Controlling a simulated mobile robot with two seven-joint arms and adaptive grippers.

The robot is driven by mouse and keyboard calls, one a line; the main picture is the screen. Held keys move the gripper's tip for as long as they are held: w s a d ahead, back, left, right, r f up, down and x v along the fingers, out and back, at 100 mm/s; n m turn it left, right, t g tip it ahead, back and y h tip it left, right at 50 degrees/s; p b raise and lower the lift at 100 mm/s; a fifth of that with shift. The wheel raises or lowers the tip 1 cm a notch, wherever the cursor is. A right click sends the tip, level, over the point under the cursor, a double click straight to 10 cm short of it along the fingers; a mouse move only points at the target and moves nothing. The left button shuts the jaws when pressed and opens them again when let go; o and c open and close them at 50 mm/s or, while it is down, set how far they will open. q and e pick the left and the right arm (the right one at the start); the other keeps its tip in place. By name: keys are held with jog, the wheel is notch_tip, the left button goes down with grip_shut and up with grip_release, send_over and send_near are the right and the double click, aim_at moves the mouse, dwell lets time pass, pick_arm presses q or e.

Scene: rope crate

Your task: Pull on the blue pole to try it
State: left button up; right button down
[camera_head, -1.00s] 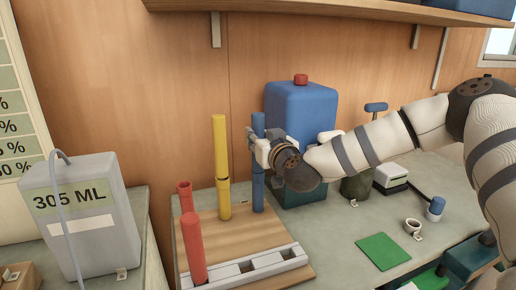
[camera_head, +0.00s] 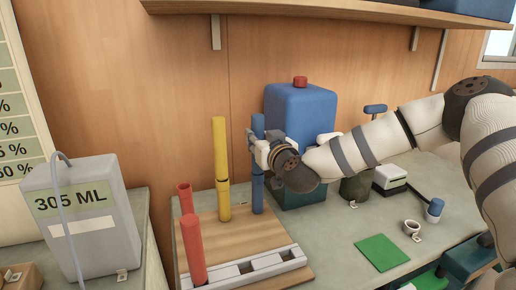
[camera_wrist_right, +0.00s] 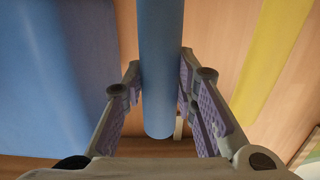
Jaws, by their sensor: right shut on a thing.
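The blue pole (camera_head: 257,190) stands upright at the back right of a wooden board (camera_head: 236,232). My right gripper (camera_head: 255,142) is shut on its upper part, coming in from the right. In the right wrist view the blue pole (camera_wrist_right: 160,60) runs between the two fingers (camera_wrist_right: 160,88), with a finger on each side. The left gripper is not in view.
A yellow pole (camera_head: 221,165) stands just left of the blue pole. Two red poles (camera_head: 193,248) stand at the board's left, near a grey slotted rail (camera_head: 250,268). A large blue container (camera_head: 300,108) stands close behind my right gripper. A green mat (camera_head: 382,252) lies front right.

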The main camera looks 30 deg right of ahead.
jog(key=shift+r, duration=0.1)
jog(key=c, duration=1.2)
grip_release()
